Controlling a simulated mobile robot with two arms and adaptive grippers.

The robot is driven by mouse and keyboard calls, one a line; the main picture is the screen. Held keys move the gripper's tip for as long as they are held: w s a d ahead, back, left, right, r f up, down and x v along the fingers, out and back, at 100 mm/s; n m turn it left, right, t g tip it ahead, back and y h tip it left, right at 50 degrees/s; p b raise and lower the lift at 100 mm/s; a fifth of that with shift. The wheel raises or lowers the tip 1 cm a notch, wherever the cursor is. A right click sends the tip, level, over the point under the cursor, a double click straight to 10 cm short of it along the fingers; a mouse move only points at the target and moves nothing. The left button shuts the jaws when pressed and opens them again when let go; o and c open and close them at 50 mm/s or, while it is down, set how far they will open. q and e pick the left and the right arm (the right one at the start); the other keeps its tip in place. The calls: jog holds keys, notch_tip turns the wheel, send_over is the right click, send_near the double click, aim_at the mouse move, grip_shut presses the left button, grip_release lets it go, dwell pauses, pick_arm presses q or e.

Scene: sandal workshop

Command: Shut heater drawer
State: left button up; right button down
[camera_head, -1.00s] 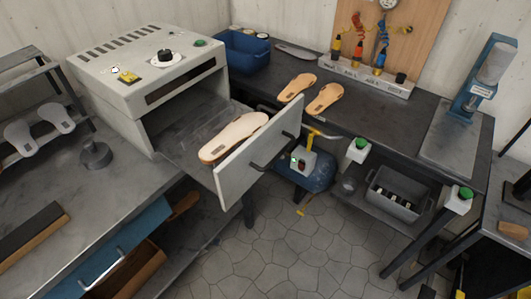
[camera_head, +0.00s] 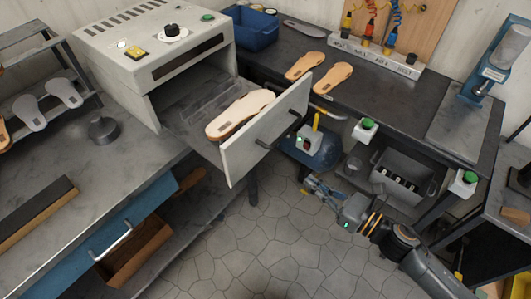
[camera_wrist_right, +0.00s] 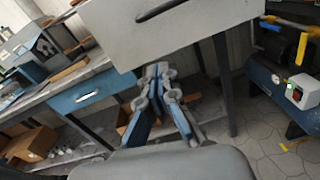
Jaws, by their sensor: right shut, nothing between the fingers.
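The heater (camera_head: 150,60) is a light grey box on the bench. Its drawer (camera_head: 262,140) is pulled out towards the lower right, with a dark bar handle on the front panel. A tan sandal sole (camera_head: 240,114) lies in the open drawer. My right gripper (camera_head: 308,181) is shut and empty, low and to the right of the drawer front, apart from it. In the right wrist view the fingers (camera_wrist_right: 160,72) show below the pale drawer front (camera_wrist_right: 170,30), whose handle is at the top. My left gripper is not in view.
Two tan soles (camera_head: 332,78) lie on the dark bench behind the drawer. A blue compressor (camera_head: 318,150) stands under that bench, close to my right gripper. The tiled floor (camera_head: 270,240) is clear in front.

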jog(key=r+n, duration=0.2)
jog(key=p, duration=0.5)
send_near(256, 149)
jog(key=shift+g+y, duration=0.3)
jog(key=shift+y, duration=0.1)
jog(key=x, duration=0.5)
jog(key=shift+w, duration=0.5)
jog(key=shift+w+a+f+p, duration=0.15)
jog(key=shift+w+a+p, duration=0.25)
jog(key=shift+a, duration=0.2)
jog(key=shift+w, duration=0.1)
